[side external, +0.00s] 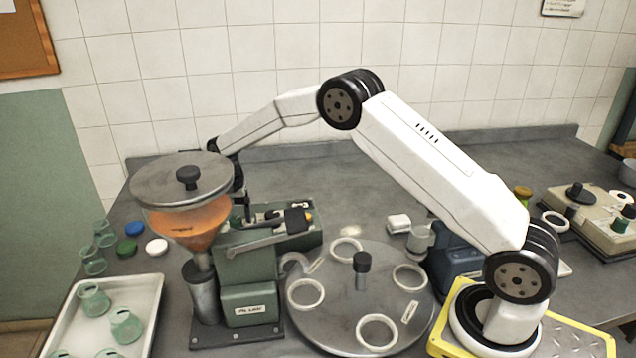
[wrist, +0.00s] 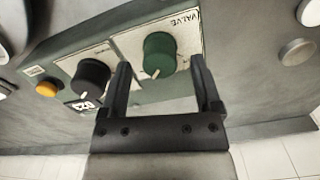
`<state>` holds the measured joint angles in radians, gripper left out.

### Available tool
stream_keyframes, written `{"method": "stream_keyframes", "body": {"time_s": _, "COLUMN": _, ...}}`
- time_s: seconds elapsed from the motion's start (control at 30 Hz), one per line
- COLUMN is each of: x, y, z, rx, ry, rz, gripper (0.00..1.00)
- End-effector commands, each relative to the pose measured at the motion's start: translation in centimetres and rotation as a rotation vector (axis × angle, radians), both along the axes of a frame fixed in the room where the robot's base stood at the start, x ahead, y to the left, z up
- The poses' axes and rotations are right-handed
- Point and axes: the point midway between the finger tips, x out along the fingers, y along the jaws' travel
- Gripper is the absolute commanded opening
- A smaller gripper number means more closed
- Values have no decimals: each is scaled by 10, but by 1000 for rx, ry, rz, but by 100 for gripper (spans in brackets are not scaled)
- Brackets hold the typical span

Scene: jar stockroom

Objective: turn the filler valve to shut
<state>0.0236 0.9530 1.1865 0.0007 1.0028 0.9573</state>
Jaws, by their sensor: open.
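The filler valve is a green knob (wrist: 159,52) on a pale plate lettered VALVE, in the wrist view. Its white pointer mark is at the knob's lower edge in the picture. My gripper (wrist: 160,64) is open, with one finger on each side of the knob in the picture and a visible gap on both sides. I cannot tell how deep the fingers reach along it. In the side view the green filler (side external: 248,262) stands with an orange-filled hopper (side external: 190,222) under a round metal lid (side external: 180,180). My gripper there is mostly hidden behind the lid and filler.
A black knob (wrist: 92,77) and a yellow button (wrist: 47,88) sit left of the valve. A turntable (side external: 335,265) with white rings is right of the filler. A tray (side external: 150,300) of green jars is at left. The bench behind is clear.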

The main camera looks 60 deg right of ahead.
Motion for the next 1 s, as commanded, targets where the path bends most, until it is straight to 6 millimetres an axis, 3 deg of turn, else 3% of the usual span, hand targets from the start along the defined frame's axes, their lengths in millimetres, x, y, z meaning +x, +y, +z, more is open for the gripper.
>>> {"method": "stream_keyframes", "body": {"time_s": 0.2, "x": 0, "y": 0, "z": -14, "rx": 0, "ry": 0, "rz": 0, "gripper": 81}}
{"method": "stream_keyframes", "body": {"time_s": 0.5, "x": 0, "y": 0, "z": -15, "rx": 0, "ry": -1, "rz": 0, "gripper": 81}}
{"method": "stream_keyframes", "body": {"time_s": 0.77, "x": 0, "y": 0, "z": -15, "rx": 0, "ry": -1, "rz": 0, "gripper": 0}}
{"method": "stream_keyframes", "body": {"time_s": 1.0, "x": 0, "y": 0, "z": -15, "rx": 0, "ry": -1, "rz": 8, "gripper": 0}}
